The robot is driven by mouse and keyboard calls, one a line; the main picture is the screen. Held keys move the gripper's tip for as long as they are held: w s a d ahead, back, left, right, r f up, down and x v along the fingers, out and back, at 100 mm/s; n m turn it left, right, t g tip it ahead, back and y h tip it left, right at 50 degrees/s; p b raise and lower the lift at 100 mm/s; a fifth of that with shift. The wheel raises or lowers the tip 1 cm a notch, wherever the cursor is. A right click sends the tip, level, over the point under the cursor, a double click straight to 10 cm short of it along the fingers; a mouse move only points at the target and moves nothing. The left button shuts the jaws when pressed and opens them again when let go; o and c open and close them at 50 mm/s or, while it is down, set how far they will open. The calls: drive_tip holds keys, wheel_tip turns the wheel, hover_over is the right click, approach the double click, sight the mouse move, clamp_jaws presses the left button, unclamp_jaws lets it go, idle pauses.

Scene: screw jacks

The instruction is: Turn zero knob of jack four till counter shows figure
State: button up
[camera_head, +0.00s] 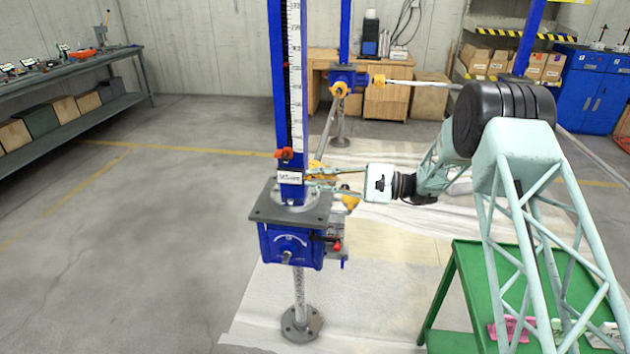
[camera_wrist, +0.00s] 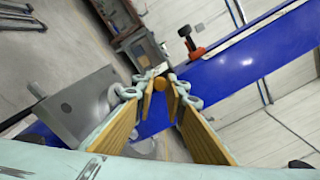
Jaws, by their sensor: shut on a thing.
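The nearest screw jack has a blue column (camera_head: 279,90) and a blue gear housing (camera_head: 290,247) under a grey plate (camera_head: 270,208). A white plate with dark marks (camera_head: 290,177) sits low on the column; I cannot read it. My gripper (camera_head: 313,180) reaches in from the right, its fingers beside the column just above the grey plate. In the wrist view, my gripper (camera_wrist: 161,85) has its orange-padded fingers closed in around a small round orange-brown knob (camera_wrist: 160,84), in front of the blue column (camera_wrist: 232,67). No counter figure is legible, and no jack number shows.
A red clamp-like part (camera_head: 284,154) is on the column above the white plate. Another blue gearbox (camera_head: 346,76) with yellow couplings stands behind. A green table (camera_head: 455,285) is at the lower right. The floor to the left is open, up to a workbench (camera_head: 70,70).

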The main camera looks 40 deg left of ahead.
drive_tip(key=o, duration=0.9)
drive_tip(key=shift+d, duration=0.1)
drive_tip(key=shift+v, duration=6)
drive_tip(key=shift+r, duration=0.15)
